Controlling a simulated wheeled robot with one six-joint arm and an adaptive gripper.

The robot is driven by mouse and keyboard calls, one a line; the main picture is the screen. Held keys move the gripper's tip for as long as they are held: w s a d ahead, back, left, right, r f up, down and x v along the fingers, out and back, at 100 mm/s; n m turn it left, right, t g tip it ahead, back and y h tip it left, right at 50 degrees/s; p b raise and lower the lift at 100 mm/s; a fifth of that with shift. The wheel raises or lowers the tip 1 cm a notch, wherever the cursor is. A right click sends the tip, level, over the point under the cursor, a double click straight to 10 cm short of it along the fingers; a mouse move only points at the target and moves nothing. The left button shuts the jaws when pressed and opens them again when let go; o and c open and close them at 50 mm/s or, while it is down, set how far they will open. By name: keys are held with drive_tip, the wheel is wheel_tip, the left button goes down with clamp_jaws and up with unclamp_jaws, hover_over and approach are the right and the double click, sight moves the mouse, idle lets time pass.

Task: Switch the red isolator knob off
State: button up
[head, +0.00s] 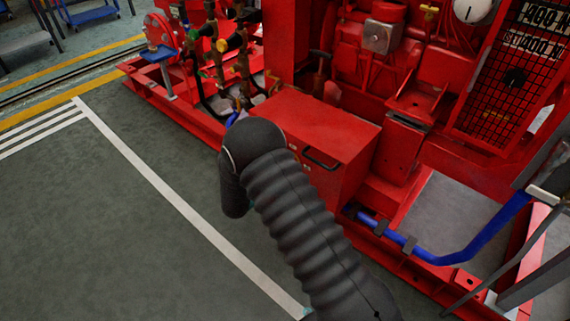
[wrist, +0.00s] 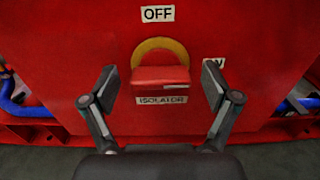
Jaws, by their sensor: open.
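The red isolator knob (wrist: 160,77) shows in the middle of the wrist view, a wide bar lying level across a yellow ring (wrist: 160,48) on a red panel. An OFF label (wrist: 158,13) is above it and an ISOLATOR label (wrist: 161,100) just below. An ON label (wrist: 217,63) at the right is partly hidden by a finger. My gripper (wrist: 160,87) is open, one finger on each side of the knob, with a gap on both sides. How far the fingertips are from the panel is hard to tell. In the head view my arm hides the knob and gripper.
The red box (head: 320,122) with a black handle (head: 320,159) stands on the red pumpset base. A blue pipe (head: 440,257) runs along the right. Valves and hoses (head: 225,70) are at the back left. The green floor (head: 100,230) at left is clear.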

drive_tip(key=c, duration=1.2)
drive_tip(key=shift+o, duration=0.3)
